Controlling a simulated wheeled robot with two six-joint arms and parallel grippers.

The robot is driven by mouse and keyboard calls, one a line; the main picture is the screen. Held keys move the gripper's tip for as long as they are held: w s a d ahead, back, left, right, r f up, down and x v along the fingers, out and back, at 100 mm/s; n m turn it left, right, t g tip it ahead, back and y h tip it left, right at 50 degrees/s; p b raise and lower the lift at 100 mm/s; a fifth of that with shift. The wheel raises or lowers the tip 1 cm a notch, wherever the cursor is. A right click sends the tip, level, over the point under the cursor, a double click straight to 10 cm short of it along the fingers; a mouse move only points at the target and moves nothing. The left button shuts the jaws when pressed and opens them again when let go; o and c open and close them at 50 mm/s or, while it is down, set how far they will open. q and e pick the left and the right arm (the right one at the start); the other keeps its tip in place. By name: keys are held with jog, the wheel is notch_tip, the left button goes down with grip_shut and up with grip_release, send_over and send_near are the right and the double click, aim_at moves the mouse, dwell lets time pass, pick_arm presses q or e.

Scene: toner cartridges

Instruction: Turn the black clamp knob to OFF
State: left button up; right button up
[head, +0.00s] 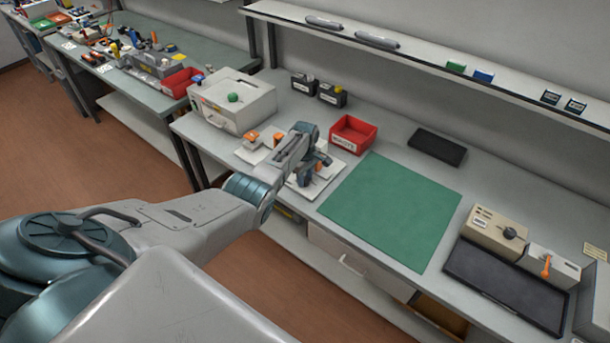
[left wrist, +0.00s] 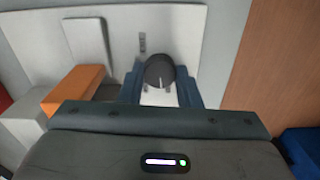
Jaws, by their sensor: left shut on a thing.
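The black clamp knob (left wrist: 159,70) shows in the left wrist view, mounted on a pale plate (left wrist: 190,25). Small dark marks, too small to read, are on the plate above and left of it. My left gripper (left wrist: 161,92) is shut on the knob, with a blue finger on each side. In the head view my left gripper (head: 312,168) is over the pale fixture on the bench, and the knob is hidden behind it. My right gripper is not in view.
An orange block (left wrist: 75,88) is close left of the fingers in the left wrist view. A red bin (head: 353,134) stands just behind the gripper, and a beige box (head: 232,98) is to the left. The green mat (head: 390,210) to the right is clear.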

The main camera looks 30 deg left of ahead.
aim_at(305, 179)
pick_arm(q)
jog(key=shift+a+r+n, duration=0.1)
jog(key=shift+r+n, duration=0.05)
jog(key=shift+n, duration=1.05)
jog(key=shift+w+p, duration=0.1)
jog(key=shift+p, duration=0.2)
jog(key=shift+n, duration=0.3)
jog(key=o, duration=0.7)
jog(key=shift+o, duration=1.3)
jog(key=shift+r, duration=0.35)
notch_tip(305, 179, up, 10)
jog(key=b, duration=0.1)
